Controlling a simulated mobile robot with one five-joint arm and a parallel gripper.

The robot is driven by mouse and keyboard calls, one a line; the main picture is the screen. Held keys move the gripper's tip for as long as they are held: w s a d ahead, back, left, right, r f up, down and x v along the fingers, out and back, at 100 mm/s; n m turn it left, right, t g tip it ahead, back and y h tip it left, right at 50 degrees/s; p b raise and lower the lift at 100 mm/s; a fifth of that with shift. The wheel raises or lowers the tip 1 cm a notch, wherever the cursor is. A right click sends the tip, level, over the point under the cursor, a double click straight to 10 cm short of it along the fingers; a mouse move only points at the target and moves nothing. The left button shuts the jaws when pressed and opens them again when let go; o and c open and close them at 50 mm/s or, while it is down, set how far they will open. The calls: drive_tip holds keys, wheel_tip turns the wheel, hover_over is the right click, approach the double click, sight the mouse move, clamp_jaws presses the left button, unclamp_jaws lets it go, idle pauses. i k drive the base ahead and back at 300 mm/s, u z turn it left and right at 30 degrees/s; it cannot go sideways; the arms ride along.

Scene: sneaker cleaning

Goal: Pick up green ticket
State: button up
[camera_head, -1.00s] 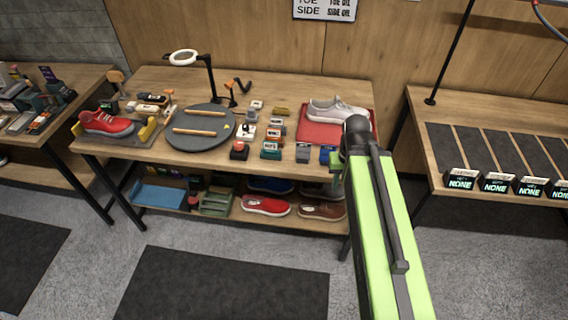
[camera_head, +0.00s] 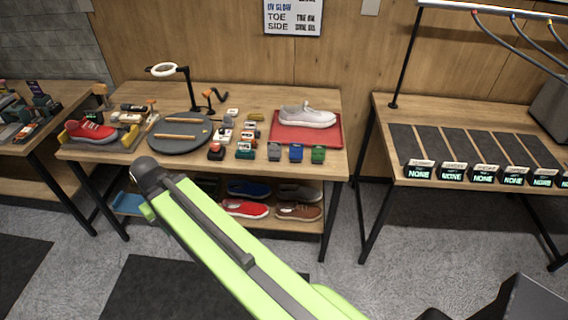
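A small green block-like item (camera_head: 318,154) sits at the front right of the middle workbench, to the right of a blue one (camera_head: 296,153) and a grey one (camera_head: 275,152). It may be the green ticket; its print is too small to read. My lime-green arm link crosses the lower middle of the view, below and left of that item, and does not cover it. The fingers of my gripper do not show. Dark shapes at the bottom right may be part of my arm; I cannot tell.
The workbench (camera_head: 240,95) also holds a red tray (camera_head: 333,138) with a pale sneaker (camera_head: 306,115), a round dark turntable (camera_head: 176,146), a red sneaker (camera_head: 91,131) and a ring lamp (camera_head: 164,70). A right-hand table (camera_head: 385,107) has dark lanes and "NONE" displays. Shoes lie on the lower shelf.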

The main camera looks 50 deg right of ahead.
sight(318, 151)
drive_tip(key=z, duration=0.35)
drive_tip(key=i, duration=1)
drive_tip(key=u, duration=0.3)
